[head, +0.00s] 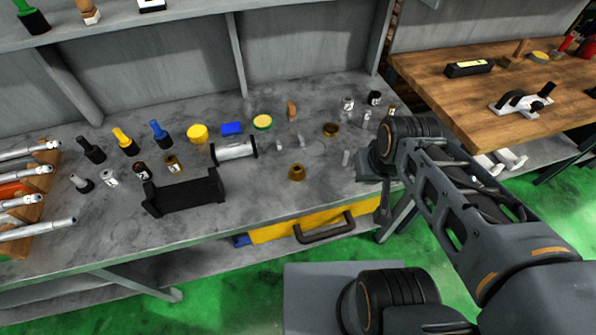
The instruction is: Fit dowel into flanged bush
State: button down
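A bronze flanged bush (297,173) stands on the grey bench near its front edge, right of centre. Another brownish, ring-like piece (330,130) lies farther back; I cannot tell its exact form. Small grey pins that look like dowels stand on the bench: one (346,158) to the right of the bush, and two (278,145) (301,141) behind it. I cannot tell which is the task's dowel. My gripper (383,212) points down at the bench's right front edge, to the right of the bush and pins. It is small and dark, and its fingers are not clear.
A black cradle (185,193) and a silver cylinder (234,151) stand left of the bush. Coloured parts and small bottles (348,104) stand behind. A yellow drawer (290,227) with a dark handle is under the front edge. A wooden table (470,105) stands at right.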

aim_at(297, 173)
jog(key=z, duration=0.05)
jog(key=k, duration=0.5)
jog(key=z, duration=1.05)
jog(key=i, duration=0.75)
jog(key=u, duration=2)
